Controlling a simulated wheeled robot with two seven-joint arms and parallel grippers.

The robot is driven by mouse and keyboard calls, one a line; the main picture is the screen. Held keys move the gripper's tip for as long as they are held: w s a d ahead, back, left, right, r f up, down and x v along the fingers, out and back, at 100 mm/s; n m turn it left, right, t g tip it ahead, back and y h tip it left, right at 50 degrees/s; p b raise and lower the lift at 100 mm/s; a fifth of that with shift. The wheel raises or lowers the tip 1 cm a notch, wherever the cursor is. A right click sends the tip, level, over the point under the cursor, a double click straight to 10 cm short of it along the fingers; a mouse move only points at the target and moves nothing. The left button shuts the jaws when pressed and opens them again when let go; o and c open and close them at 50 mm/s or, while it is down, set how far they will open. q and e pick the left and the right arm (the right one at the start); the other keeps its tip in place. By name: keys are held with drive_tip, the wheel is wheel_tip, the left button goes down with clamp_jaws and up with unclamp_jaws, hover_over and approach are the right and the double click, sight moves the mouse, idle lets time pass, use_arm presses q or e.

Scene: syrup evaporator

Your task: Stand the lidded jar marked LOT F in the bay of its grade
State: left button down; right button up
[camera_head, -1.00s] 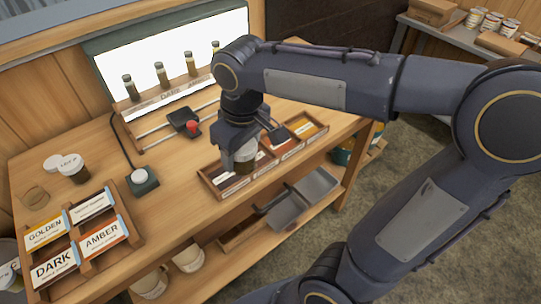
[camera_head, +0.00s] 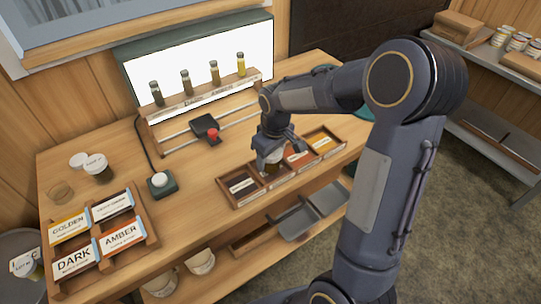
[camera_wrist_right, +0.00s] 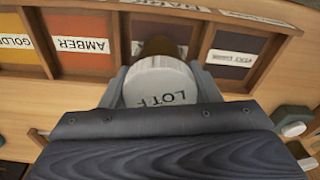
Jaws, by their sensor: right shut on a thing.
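My right gripper (camera_head: 271,157) is shut on a white-lidded jar (camera_wrist_right: 160,82) marked LOT F. The jar holds brown syrup and also shows in the head view (camera_head: 274,165), partly hidden by the fingers. It is upright at the DARK bay (camera_wrist_right: 158,35), the brown one, second from left in the head view. I cannot tell whether its base touches the bay floor. The wooden tray (camera_head: 262,197) has four-coloured bays; in the wrist view the AMBER bay (camera_wrist_right: 82,42) is left and the VERY DARK bay (camera_wrist_right: 237,55) right. My left gripper is not in view.
A sample rack (camera_head: 200,100) with several vials stands before a lit panel. Low dividers bound the bay.

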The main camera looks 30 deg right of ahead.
drive_tip(key=shift+f, duration=0.25)
drive_tip(key=shift+f, duration=0.2)
drive_tip(key=o, duration=1.2)
drive_tip(key=shift+r, duration=0.15)
drive_tip(key=r, duration=0.4)
drive_tip(key=s+r, duration=0.1)
drive_tip(key=r, duration=0.6)
drive_tip(key=shift+s+d+r, duration=0.15)
drive_tip(key=shift+s+r, duration=0.05)
drive_tip(key=shift+r, duration=0.15)
drive_tip(key=s+a+m+t+y, duration=0.1)
drive_tip(key=s+a, duration=0.1)
drive_tip(key=s, duration=0.5)
drive_tip(key=s+a+f+m+t+y, duration=0.1)
drive_tip(key=s+a+m, duration=0.1)
drive_tip(key=s, duration=0.5)
drive_tip(key=s+a+m+t+y, duration=0.1)
drive_tip(key=s+a+m+t, duration=0.1)
drive_tip(key=s, duration=0.5)
drive_tip(key=shift+a+f, duration=0.35)
drive_tip(key=shift+a, duration=0.45)
